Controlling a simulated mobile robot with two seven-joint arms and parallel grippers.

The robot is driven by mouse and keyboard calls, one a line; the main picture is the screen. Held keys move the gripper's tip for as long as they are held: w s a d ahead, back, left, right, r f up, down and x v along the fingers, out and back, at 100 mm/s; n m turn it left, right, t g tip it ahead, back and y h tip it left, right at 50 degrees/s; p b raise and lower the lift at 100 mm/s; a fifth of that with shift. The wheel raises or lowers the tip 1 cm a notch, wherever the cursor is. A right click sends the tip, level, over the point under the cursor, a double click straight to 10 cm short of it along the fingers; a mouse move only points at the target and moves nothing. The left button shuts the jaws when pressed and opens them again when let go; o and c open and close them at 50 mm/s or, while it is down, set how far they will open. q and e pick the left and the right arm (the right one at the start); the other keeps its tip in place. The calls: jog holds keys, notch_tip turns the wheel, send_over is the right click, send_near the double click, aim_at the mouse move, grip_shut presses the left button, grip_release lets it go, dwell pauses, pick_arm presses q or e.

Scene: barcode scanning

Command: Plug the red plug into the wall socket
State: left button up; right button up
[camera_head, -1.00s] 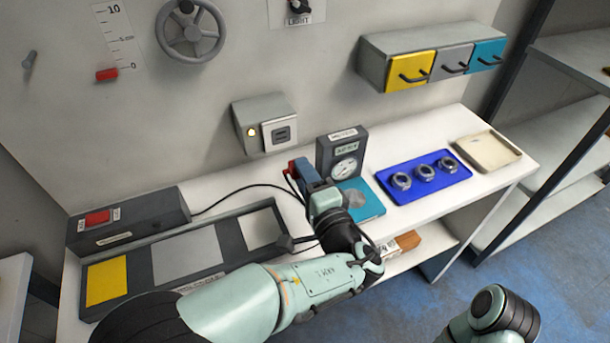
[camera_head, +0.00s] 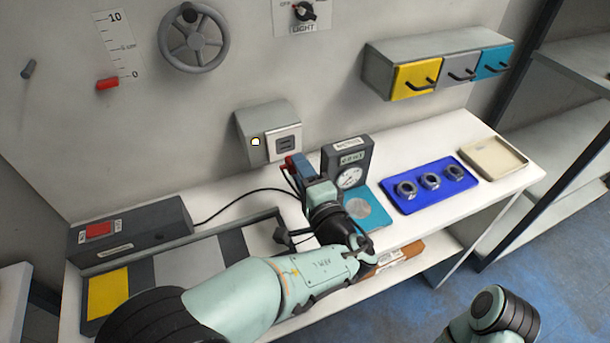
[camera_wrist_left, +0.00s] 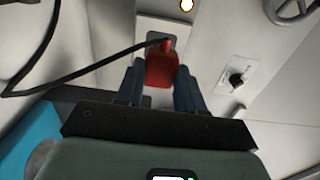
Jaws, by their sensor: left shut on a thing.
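The wall socket (camera_head: 284,144) is a pale plate with a dark recess, on the right of a grey box on the wall. My left gripper (camera_head: 296,168) is shut on the red plug (camera_wrist_left: 161,68) and holds it just below and in front of the socket in the head view. In the left wrist view, the plug sits between the fingers, with the socket plate (camera_wrist_left: 157,30) just beyond it. A black cable runs from the plug to the left. Whether the plug touches the socket cannot be told. My right gripper is out of view.
The cable leads to a dark box with a red switch (camera_head: 98,230) on the bench. A dial gauge (camera_head: 347,165) stands close right of my left gripper. A blue tray (camera_head: 428,158) with nuts and a beige tray (camera_head: 493,159) lie farther right. Drawers (camera_head: 415,80) hang above.

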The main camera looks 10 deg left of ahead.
pick_arm(q)
jog(key=shift+p+x, duration=0.4)
jog(key=shift+x, duration=1.55)
jog(key=shift+b, duration=0.95)
dwell(0.6)
jog(key=shift+w+a, duration=0.2)
jog(key=shift+w, duration=0.25)
dwell(0.4)
jog(key=o, duration=1.1)
jog(key=shift+c, duration=0.2)
jog(key=b+v, duration=0.1)
jog(key=v, duration=1.2)
jog(key=shift+s, duration=0.2)
